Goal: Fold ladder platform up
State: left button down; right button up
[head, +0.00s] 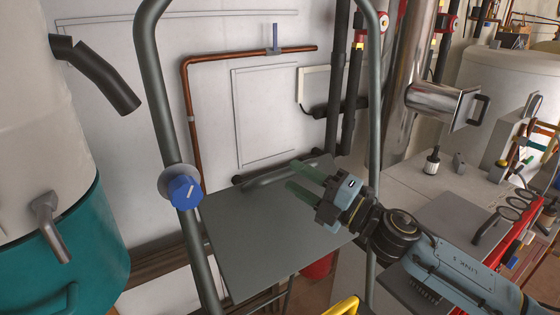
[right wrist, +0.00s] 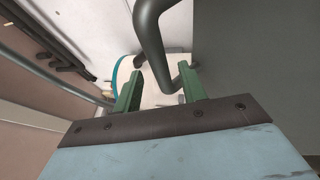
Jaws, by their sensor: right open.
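The ladder (head: 147,50) has a grey tubular frame that rises on both sides in the head view. Its flat grey platform (head: 262,238) lies between the side tubes, folded down. A grey bar (head: 268,180) runs along the platform's far edge. My right gripper (head: 291,175) is above the platform, with its green fingers at this bar. In the right wrist view, my right gripper (right wrist: 162,80) is open. A bent grey tube (right wrist: 152,40) shows in front of and between the fingers; I cannot tell whether they touch it. My left gripper is not in view.
A blue knob (head: 184,191) sits by the ladder's left tube. A white and teal tank (head: 75,255) stands at the left. Copper pipe (head: 188,90) and a white wall are behind. Tools and a red box crowd the bench (head: 400,175) at the right.

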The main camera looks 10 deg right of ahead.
jog(key=p+x, duration=0.1)
jog(key=x, duration=0.4)
jog(key=shift+a, duration=0.1)
grip_shut()
